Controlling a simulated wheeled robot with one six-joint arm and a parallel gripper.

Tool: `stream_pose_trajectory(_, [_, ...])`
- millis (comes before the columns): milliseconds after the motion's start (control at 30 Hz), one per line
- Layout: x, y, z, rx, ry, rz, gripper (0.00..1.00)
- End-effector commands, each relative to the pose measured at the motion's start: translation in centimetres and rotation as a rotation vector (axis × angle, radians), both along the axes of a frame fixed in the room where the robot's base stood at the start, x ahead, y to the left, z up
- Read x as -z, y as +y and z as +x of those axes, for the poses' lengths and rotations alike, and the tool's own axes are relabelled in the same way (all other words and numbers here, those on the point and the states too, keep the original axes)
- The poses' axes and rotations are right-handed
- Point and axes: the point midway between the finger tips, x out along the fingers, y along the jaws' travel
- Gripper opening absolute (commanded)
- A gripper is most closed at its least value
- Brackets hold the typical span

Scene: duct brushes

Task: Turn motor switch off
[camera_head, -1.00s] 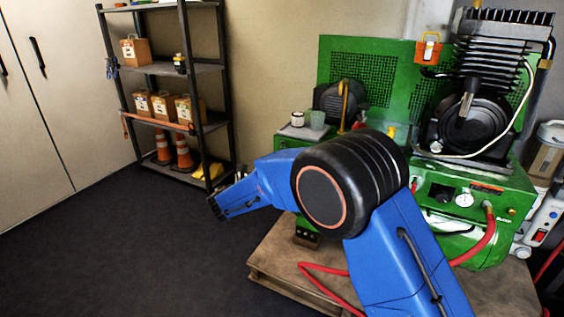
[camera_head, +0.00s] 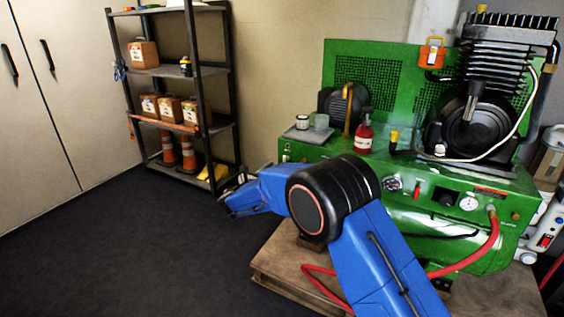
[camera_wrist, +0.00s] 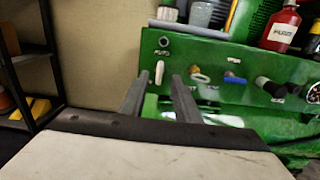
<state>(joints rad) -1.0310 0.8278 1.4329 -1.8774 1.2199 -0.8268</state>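The green machine's front panel (camera_wrist: 215,58) fills the right of the wrist view. It carries a small pale lever (camera_wrist: 159,72) under a blurred label, a yellow-tipped control (camera_wrist: 199,75), a blue handle (camera_wrist: 234,80) and a black knob (camera_wrist: 268,88). I cannot read which one is the motor switch. My gripper (camera_wrist: 158,88) is open and empty, its two dark fingers apart, with the pale lever appearing between the fingertips. I cannot tell the remaining distance. In the head view my blue arm hides the panel's left part; a red switch (camera_head: 417,190) shows farther right.
A red bottle (camera_head: 363,135) and small cups (camera_head: 303,122) stand on the machine's top. A red hose (camera_head: 470,258) curves from its front over the wooden pallet (camera_head: 290,272). A dark shelf rack (camera_head: 198,70) stands at the left. The floor (camera_head: 140,255) between is clear.

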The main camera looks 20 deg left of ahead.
Motion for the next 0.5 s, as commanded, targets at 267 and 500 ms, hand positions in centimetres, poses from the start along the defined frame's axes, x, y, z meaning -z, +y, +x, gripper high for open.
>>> stream_pose_trajectory(267, [0.0,-0.5,4.7,0.002,-0.001,0.001,0.29])
stream_pose_trajectory(500, [0.0,-0.6,6.9,0.001,0.000,0.001,0.29])
